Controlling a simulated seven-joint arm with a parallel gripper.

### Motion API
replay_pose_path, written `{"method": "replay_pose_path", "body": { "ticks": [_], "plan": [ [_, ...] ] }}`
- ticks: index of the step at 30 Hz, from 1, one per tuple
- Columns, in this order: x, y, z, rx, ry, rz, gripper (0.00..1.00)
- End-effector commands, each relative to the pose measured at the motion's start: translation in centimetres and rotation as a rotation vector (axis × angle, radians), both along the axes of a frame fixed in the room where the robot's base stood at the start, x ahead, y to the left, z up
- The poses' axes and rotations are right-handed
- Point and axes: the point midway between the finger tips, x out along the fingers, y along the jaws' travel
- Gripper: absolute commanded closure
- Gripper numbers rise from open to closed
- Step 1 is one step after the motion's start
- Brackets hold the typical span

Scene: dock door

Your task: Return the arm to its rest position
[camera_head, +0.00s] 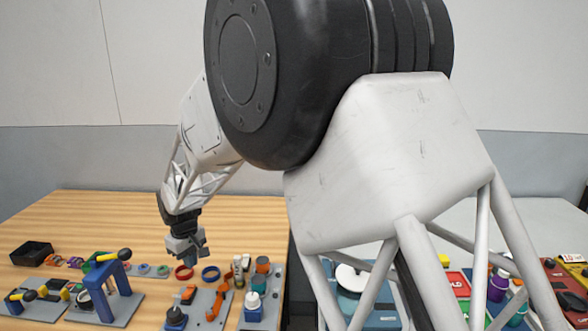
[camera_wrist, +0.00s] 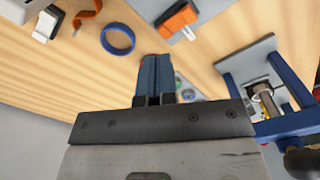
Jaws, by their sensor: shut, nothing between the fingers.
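My gripper (camera_head: 204,254) hangs over the wooden table (camera_head: 130,206) in the head view, pointing down, with nothing held. In the wrist view its fingers (camera_wrist: 155,68) are together and show only the table and small items beyond them. My arm comes down from the upper right, and its large upper links hide the middle of the head view. The gripper appears near a red ring (camera_head: 184,272) and a blue ring (camera_head: 210,273), the latter also in the wrist view (camera_wrist: 117,39). I cannot tell its exact height above the table.
An orange tool (camera_head: 217,304) on a grey board and a white-capped bottle (camera_head: 253,301) stand in front. A black tray (camera_head: 32,253) sits at far left. The table's back is bare.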

Motion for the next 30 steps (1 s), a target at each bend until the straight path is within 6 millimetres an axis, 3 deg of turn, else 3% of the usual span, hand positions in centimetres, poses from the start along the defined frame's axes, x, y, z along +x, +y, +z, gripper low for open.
{"method": "replay_pose_path", "body": {
  "ticks": [5, 14, 23, 30],
  "plan": [
    [0.0, -4.0, 2.5, 0.008, -0.012, -0.057, 1.0],
    [-1.5, -13.7, 7.7, 0.028, -0.038, -0.204, 1.0],
    [-4.7, -23.1, 11.9, 0.046, -0.067, -0.355, 1.0],
    [-8.3, -29.9, 14.3, 0.058, -0.09, -0.477, 1.0]
  ]
}}
